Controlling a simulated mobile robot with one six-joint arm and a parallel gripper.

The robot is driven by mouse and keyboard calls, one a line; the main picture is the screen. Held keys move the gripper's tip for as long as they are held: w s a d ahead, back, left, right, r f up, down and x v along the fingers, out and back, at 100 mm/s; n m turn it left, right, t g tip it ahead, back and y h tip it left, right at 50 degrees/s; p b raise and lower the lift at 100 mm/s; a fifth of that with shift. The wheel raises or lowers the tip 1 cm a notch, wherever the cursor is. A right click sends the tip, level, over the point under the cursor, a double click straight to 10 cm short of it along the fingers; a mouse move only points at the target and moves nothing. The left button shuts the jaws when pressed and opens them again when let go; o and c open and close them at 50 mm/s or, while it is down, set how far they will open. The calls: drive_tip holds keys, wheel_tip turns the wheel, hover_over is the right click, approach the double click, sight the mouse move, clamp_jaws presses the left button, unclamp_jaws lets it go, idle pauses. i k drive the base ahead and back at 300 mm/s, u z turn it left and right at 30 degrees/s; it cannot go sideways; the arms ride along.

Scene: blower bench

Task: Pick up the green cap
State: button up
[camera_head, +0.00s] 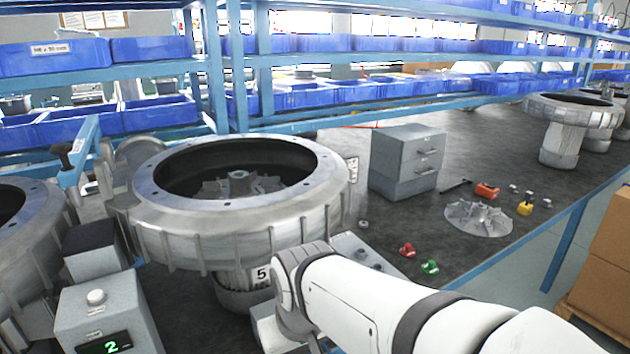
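The green cap (429,267) lies on the dark bench top, right of the middle of the picture, just above my white arm. A red cap (407,250) lies close by, up and to its left. My arm reaches in from the lower right and bends downward near the number 5 label. My gripper is not visible; it is out of the picture or hidden behind the arm.
A large metal blower housing (323,192) stands left of the caps. A grey drawer cabinet (392,166), a finned impeller disc (462,219), an orange tool (487,190) and a yellow item (525,208) are behind. Bare bench surrounds the caps' right side.

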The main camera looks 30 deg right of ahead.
sight(430, 268)
drive_tip(key=z, duration=0.55)
drive_tip(key=k, duration=1.3)
drive_tip(key=z, duration=0.35)
drive_tip(key=i, duration=1)
drive_tip(key=z, duration=0.65)
drive_tip(key=i, duration=0.45)
drive_tip(key=z, duration=0.15)
